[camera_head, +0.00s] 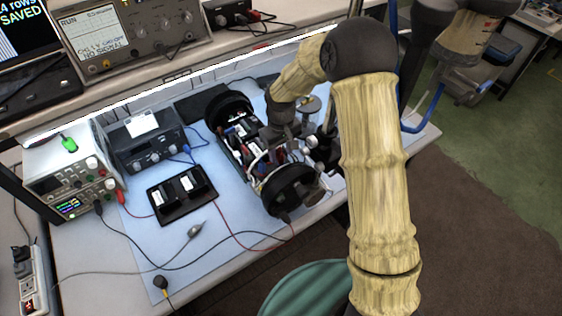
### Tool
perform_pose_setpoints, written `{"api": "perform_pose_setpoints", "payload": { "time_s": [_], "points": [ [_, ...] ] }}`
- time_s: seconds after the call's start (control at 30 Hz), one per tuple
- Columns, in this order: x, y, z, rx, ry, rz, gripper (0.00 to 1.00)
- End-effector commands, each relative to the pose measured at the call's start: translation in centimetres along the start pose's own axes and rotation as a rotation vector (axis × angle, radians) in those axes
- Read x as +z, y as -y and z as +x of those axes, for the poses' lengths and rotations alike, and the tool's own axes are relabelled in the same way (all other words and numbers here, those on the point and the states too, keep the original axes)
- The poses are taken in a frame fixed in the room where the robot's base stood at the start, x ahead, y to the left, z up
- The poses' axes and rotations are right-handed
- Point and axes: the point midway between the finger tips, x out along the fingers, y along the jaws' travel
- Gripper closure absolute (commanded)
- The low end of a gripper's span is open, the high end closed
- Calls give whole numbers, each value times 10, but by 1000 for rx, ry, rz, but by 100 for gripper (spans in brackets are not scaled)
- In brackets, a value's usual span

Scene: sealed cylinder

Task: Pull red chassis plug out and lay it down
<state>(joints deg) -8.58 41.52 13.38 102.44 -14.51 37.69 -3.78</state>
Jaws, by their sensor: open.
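The chassis (236,147) lies on the light blue mat (170,235), an open frame of boards and wires between two black round end pieces. The far end piece (229,104) is at the upper left and the near one (290,190) at the lower right. A red lead (240,242) curves from the black battery tray to the near end piece. The red chassis plug at its end is too small to make out clearly. My gripper (276,138) is open over the middle of the chassis. My arm hides part of the right side, and the fingertips are hard to separate from the parts below.
A black tray (182,196) with two battery packs sits left of the chassis.

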Motion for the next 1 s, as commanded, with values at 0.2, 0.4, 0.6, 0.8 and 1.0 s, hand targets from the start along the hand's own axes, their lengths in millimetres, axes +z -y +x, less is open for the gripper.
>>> {"api": "perform_pose_setpoints", "payload": {
  "time_s": [0.2, 0.4, 0.6, 0.8, 1.0],
  "points": [
    [0, 0, 21, 0, 1, 0, 56],
    [0, 0, 22, 0, 0, -1, 56],
    [0, 0, 22, 0, 0, 0, 56],
    [0, 0, 22, 0, 0, 0, 56],
    [0, 0, 22, 0, 0, -1, 56]
  ]
}}
